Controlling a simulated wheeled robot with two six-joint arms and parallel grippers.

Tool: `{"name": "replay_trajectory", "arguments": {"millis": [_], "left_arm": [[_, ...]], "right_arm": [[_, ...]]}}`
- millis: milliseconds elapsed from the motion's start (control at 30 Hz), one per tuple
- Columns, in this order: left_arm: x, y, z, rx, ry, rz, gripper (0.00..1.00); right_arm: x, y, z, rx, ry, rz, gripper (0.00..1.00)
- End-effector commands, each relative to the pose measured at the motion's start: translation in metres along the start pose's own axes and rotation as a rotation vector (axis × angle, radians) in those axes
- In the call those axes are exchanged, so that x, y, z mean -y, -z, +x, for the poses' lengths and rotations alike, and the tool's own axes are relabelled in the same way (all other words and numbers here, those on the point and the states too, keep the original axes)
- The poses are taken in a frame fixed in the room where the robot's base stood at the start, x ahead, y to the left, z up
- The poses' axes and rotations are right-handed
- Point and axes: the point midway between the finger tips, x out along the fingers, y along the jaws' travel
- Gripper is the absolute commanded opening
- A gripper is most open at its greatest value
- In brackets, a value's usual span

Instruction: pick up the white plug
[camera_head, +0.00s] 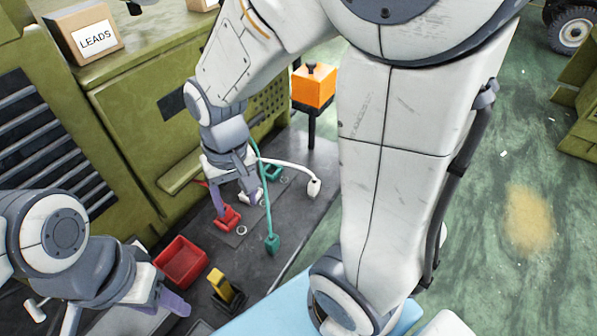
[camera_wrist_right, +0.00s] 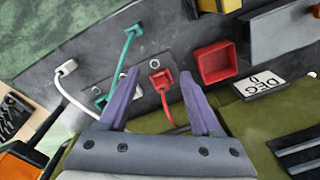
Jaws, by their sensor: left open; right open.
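The white plug (camera_head: 314,187) lies on the dark bench top near its right edge, at the end of a white lead. It also shows in the right wrist view (camera_wrist_right: 67,67), left of both fingers. My right gripper (camera_head: 237,207) is open and empty, pointing down over the bench, left of the white plug and apart from it. Its purple fingers (camera_wrist_right: 160,75) frame the red plug (camera_wrist_right: 158,79) in the wrist view. My left gripper (camera_head: 165,303) is open at the lower left, far from the white plug and partly hidden by its own arm.
A green plug (camera_head: 271,242) on a green lead lies close to my right gripper. A red tray (camera_head: 181,262) and a yellow-and-black holder (camera_head: 226,290) stand nearer the front. An orange box (camera_head: 314,85) on a post stands behind. The green cabinet (camera_head: 140,120) walls off the left.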

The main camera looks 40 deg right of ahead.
Motion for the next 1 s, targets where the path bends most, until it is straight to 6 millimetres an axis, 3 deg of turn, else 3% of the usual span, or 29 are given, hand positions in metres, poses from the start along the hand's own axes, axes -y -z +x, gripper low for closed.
{"name": "replay_trajectory", "arguments": {"millis": [33,100,200,300,400,600,800,1000], "left_arm": [[0.000,0.000,0.001,0.000,0.000,0.000,0.50],[0.000,0.000,0.001,0.000,0.000,0.000,0.50],[0.000,0.000,0.001,0.000,0.000,0.000,0.50],[0.000,0.000,0.001,0.000,0.000,0.000,0.50],[0.000,0.000,0.002,0.000,0.000,0.000,0.50],[0.000,0.000,0.002,0.000,0.000,0.000,0.50],[0.000,0.000,0.002,0.000,0.000,0.000,0.50],[0.000,0.000,0.002,0.000,0.000,0.000,0.50]], "right_arm": [[-0.030,0.022,0.009,0.006,-0.011,0.167,0.65],[-0.070,0.044,0.019,0.004,-0.022,0.368,0.65],[-0.126,0.064,0.034,0.002,-0.035,0.623,0.65],[-0.174,0.070,0.047,-0.001,-0.043,0.825,0.65],[-0.208,0.070,0.056,-0.002,-0.048,0.958,0.65],[-0.232,0.068,0.073,0.000,-0.053,1.056,0.65],[-0.233,0.068,0.104,-0.001,-0.052,1.055,0.65],[-0.232,0.068,0.119,-0.001,-0.052,1.053,0.65]]}}
